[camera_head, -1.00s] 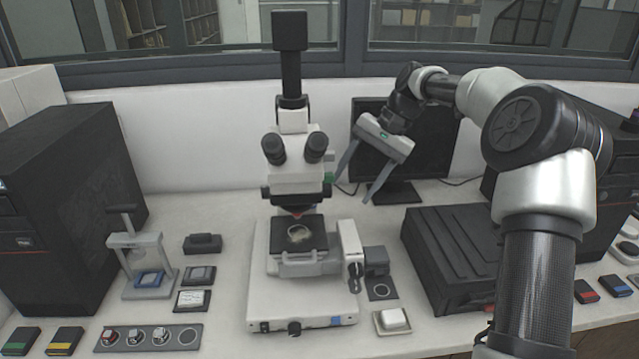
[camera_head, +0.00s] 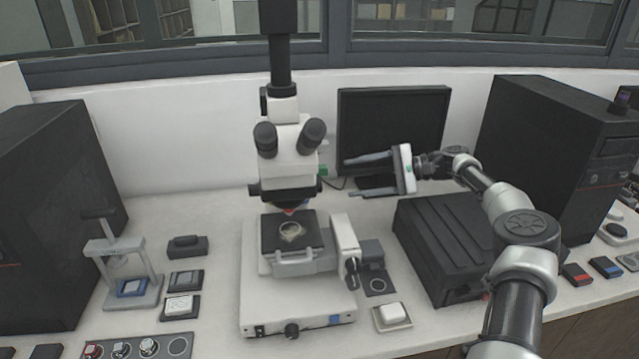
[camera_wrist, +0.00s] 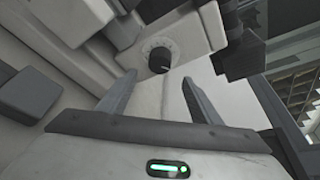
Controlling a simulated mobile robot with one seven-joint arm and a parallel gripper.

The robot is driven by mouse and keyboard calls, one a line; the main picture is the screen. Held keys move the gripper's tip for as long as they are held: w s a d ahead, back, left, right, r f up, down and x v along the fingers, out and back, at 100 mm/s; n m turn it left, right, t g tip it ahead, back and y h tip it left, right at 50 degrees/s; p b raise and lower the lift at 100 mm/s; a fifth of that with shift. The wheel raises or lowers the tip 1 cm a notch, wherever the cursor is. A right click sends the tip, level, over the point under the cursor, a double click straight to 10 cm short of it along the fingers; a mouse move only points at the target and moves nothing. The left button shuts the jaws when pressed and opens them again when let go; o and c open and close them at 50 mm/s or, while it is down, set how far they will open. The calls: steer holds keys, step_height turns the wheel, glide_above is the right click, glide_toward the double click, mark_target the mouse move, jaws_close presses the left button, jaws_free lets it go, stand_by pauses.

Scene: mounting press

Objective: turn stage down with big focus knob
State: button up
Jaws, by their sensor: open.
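The white microscope (camera_head: 292,145) stands mid-bench, with its dark square stage (camera_head: 275,236) holding a small round sample. Black knobs (camera_head: 351,270) sit on the white block at the right of the stage. My gripper (camera_head: 350,177) is open and empty, right of the microscope and above the bench, fingers pointing left towards it. In the wrist view a dark round knob (camera_wrist: 160,59) with a light line on it and marks around it sits on a white housing. It lies ahead of and between my open fingers (camera_wrist: 158,80), not held. I cannot tell which knob it is in the head view.
A monitor (camera_head: 392,122) stands behind my gripper, and a black box (camera_head: 450,240) lies below it at the right. A small white dish (camera_head: 392,315) and a dark holder (camera_head: 371,254) stand right of the microscope base. A small press (camera_head: 104,247) stands at the left.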

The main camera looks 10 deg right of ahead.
mark_target(320, 184)
steer(key=x, duration=1)
steer(key=shift+a+f+p, duration=0.1)
steer(key=shift+a+p, duration=0.25)
steer(key=c, duration=1)
steer(key=shift+c, duration=0.2)
steer(key=shift+f+b, duration=0.15)
steer(key=shift+b, duration=0.35)
